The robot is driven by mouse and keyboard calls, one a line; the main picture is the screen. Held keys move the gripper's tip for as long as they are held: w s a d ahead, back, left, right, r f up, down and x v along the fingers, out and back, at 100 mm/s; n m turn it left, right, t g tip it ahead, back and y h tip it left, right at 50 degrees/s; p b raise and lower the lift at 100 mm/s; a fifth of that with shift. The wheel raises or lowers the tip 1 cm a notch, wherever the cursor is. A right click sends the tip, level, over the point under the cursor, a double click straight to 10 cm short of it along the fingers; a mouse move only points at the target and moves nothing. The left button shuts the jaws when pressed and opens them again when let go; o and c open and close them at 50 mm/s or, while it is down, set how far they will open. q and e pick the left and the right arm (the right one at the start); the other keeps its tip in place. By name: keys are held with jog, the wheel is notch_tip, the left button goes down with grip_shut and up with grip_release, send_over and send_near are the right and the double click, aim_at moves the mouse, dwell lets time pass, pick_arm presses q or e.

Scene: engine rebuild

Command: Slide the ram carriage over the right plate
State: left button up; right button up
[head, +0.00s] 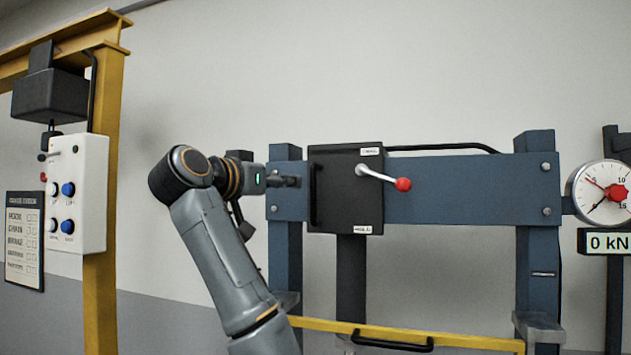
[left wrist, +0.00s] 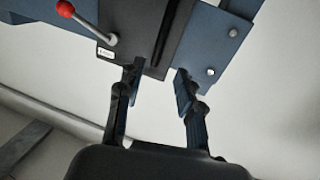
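The ram carriage (head: 345,205) is a black box on the blue crossbeam, at the beam's left end. It has a black vertical handle (head: 314,194) on its left side and a lever with a red knob. My left gripper (head: 294,181) is just left of the handle. In the left wrist view my left gripper (left wrist: 158,82) is open, and the handle (left wrist: 166,32) lies ahead, between the lines of its fingers. Contact cannot be told. A grey block (head: 540,328) is at the right post; whether it is the right plate is unclear. My right gripper is out of view.
The blue crossbeam (head: 450,187) is clear right of the carriage, up to the right post (head: 536,230). A yellow bar (head: 470,342) with a black handle runs low in front. A dial gauge (head: 601,192) is at far right, a control box (head: 77,192) at left.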

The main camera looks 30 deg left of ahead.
aim_at(311, 185)
pick_arm(q)
jog(key=w+p, duration=0.1)
jog(key=w, duration=0.1)
jog(key=w+p, duration=0.2)
jog(key=w, duration=0.1)
jog(key=shift+w+r, duration=0.3)
jog(key=shift+w, duration=0.05)
jog(key=w, duration=0.1)
jog(key=w+p, duration=0.2)
jog(key=w, duration=0.1)
jog(key=shift+f, duration=0.25)
jog(key=shift+w+a+p, duration=0.15)
jog(key=shift+w+p, duration=0.5)
jog(key=shift+w, duration=0.3)
jog(key=shift+w+f, duration=0.15)
jog(key=shift+w, duration=0.1)
jog(key=shift+c, duration=0.2)
jog(key=c, duration=0.7)
grip_shut()
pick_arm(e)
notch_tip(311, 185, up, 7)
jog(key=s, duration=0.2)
